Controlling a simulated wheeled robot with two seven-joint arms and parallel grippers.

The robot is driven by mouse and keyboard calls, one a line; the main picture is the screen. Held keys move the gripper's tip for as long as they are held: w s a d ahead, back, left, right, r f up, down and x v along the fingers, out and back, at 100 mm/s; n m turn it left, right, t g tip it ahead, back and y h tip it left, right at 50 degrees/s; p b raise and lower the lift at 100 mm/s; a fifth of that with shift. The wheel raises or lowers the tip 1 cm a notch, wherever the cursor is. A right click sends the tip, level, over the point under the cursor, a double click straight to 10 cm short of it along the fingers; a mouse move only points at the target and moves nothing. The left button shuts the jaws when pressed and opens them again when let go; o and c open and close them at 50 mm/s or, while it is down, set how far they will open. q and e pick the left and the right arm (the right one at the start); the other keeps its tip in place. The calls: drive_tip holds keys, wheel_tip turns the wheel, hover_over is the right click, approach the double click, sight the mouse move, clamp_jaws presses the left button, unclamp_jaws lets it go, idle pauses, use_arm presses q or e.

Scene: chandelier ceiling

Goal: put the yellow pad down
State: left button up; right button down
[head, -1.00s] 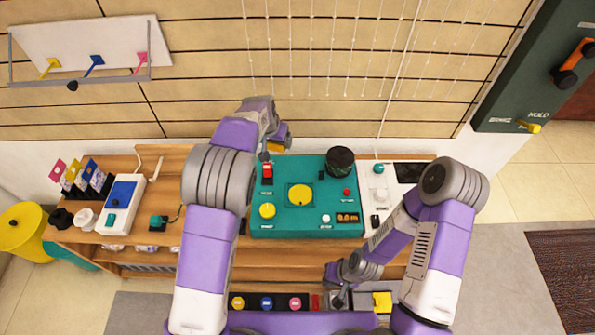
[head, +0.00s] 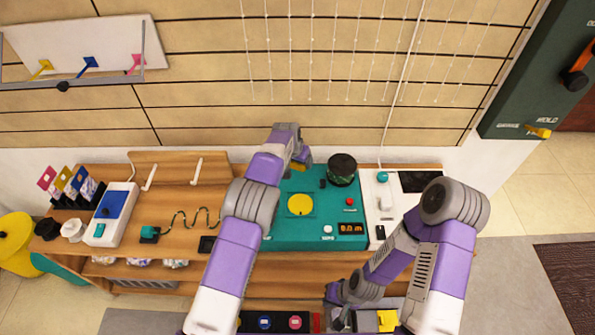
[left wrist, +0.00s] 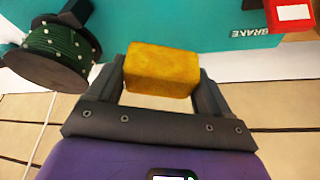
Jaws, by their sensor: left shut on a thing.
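The yellow pad (left wrist: 162,70) is a small block held between the two dark fingers of my left gripper (left wrist: 163,82) in the left wrist view. In the head view only a bit of the pad (head: 303,167) shows past my left gripper (head: 299,160), over the back of the teal console (head: 285,235). I cannot tell its height above the console. My right gripper (head: 338,314) is low in the head view, by the front trays; its fingers are too small and dark to read.
A dark spool with green string lights (head: 342,169) stands on the console's back right, close to the pad. The console also bears a yellow dial (head: 300,204) and buttons. A white panel (head: 386,207) lies to the right. Wooden counter (head: 180,185) is partly bare at left.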

sight(298, 175)
use_arm(q)
drive_tip(key=shift+f+b, duration=0.6)
drive_tip(key=shift+f, duration=1.65)
drive_tip(key=shift+f, duration=0.2)
drive_tip(key=o, duration=1.1)
drive_tip(key=shift+r, duration=0.2)
drive_tip(key=p+v, duration=0.2)
drive_tip(key=v, duration=1)
drive_tip(key=shift+p, duration=0.4)
